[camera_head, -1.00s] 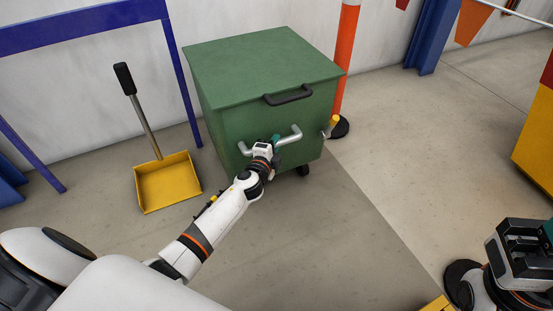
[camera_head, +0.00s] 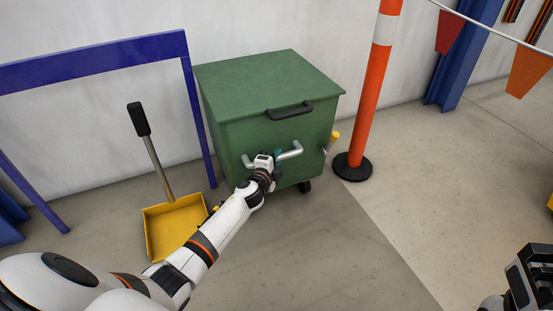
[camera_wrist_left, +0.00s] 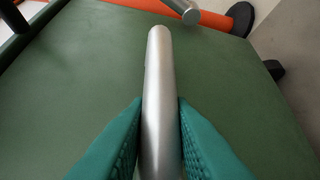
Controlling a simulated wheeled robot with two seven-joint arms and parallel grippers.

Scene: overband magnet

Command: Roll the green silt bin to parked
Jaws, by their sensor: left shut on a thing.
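The green silt bin (camera_head: 272,84) stands upright on the floor against the white wall, its lid shut. It has a black lid handle (camera_head: 290,111), a silver push bar (camera_head: 291,152) on its front and dark castors below. My left gripper (camera_head: 270,158) is at the front of the bin, shut on the silver bar. In the left wrist view the teal fingers (camera_wrist_left: 160,140) press on both sides of the bar (camera_wrist_left: 159,75), with the green front behind.
A yellow long-handled dustpan (camera_head: 175,222) stands left of the bin. A blue frame (camera_head: 95,60) is behind it. An orange post on a black base (camera_head: 352,167) stands close to the bin's right. The floor in front and to the right is open.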

